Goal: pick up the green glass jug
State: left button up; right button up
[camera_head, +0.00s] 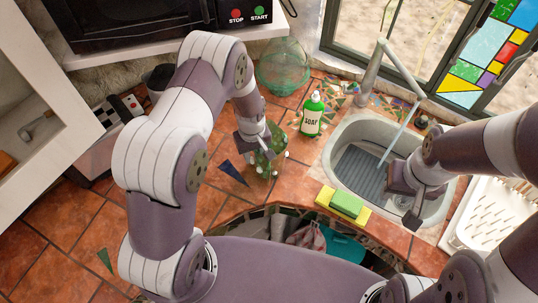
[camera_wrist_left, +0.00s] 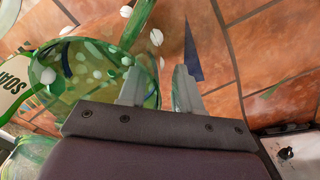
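The green glass jug (camera_head: 264,160), with white dots, stands on the tiled counter left of the soap bottle. My left gripper covers part of it in the head view. In the left wrist view, the jug's round mouth (camera_wrist_left: 75,75) and green handle (camera_wrist_left: 136,24) show at the left. My left gripper (camera_wrist_left: 160,80) is at the jug's right side there, its two fingers apart. The left finger overlaps the jug's edge; I cannot tell whether it touches. My right gripper (camera_head: 411,219) hangs over the sink, far from the jug; its finger opening is unclear.
A yellow-green sponge (camera_head: 346,204) lies on the sink's front edge. A dark blue triangle (camera_head: 232,172) marks the counter left of the jug.

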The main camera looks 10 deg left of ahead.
pick_arm(q)
jog(key=shift+w, duration=0.15)
grip_shut()
dwell(1.2)
